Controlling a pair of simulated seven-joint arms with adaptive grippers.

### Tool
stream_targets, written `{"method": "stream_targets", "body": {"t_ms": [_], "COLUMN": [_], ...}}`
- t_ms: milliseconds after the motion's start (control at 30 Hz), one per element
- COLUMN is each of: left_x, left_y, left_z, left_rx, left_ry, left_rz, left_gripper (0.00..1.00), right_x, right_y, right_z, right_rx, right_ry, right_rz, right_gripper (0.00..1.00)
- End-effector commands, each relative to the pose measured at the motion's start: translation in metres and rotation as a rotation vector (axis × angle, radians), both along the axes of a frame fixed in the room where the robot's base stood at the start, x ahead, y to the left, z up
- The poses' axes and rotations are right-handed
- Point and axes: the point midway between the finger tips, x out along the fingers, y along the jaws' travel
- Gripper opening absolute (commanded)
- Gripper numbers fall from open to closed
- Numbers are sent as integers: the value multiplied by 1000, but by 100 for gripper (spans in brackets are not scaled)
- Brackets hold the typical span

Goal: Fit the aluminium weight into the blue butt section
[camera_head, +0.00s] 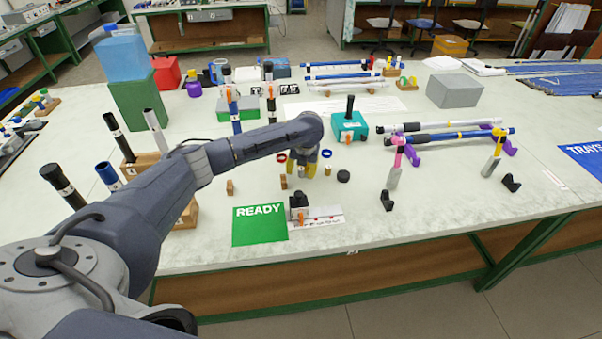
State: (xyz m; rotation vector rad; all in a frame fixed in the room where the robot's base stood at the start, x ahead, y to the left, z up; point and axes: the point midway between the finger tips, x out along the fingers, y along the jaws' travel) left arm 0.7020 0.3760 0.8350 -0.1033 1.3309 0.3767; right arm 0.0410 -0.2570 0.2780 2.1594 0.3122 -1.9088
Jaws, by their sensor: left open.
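My left arm reaches in from the left, and my left gripper (303,165) points down over the bench among small parts. Its fingers are open. Nothing is visible between them, though the arm's wrist hides part of the space. I cannot tell which is the blue butt section. The aluminium weight cannot be made out for sure among the small parts near the gripper. My right gripper is not in view.
A green READY mat (259,226) lies at the front, beside a small black fixture (300,205). A black round piece (343,176) lies right of the gripper. A teal box (349,126) stands behind. The front right bench is mostly clear.

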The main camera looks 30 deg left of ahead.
Motion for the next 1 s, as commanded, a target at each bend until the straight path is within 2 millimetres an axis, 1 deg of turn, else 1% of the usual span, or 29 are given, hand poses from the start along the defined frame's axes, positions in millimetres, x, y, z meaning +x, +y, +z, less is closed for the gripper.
{"method": "stream_targets", "body": {"t_ms": [67, 400, 500, 1000], "left_x": [0, 0, 0, 0], "left_y": [0, 0, 0, 0], "left_z": [0, 0, 0, 1], "left_rx": [0, 0, 0, 0], "left_ry": [0, 0, 0, 0], "left_rz": [0, 0, 0, 0], "left_gripper": [50, 10, 0, 0], "right_x": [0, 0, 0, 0], "right_y": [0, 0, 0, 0], "right_z": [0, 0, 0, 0], "right_rx": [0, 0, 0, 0], "right_ry": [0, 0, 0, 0], "right_rz": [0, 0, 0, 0], "right_gripper": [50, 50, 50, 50]}}
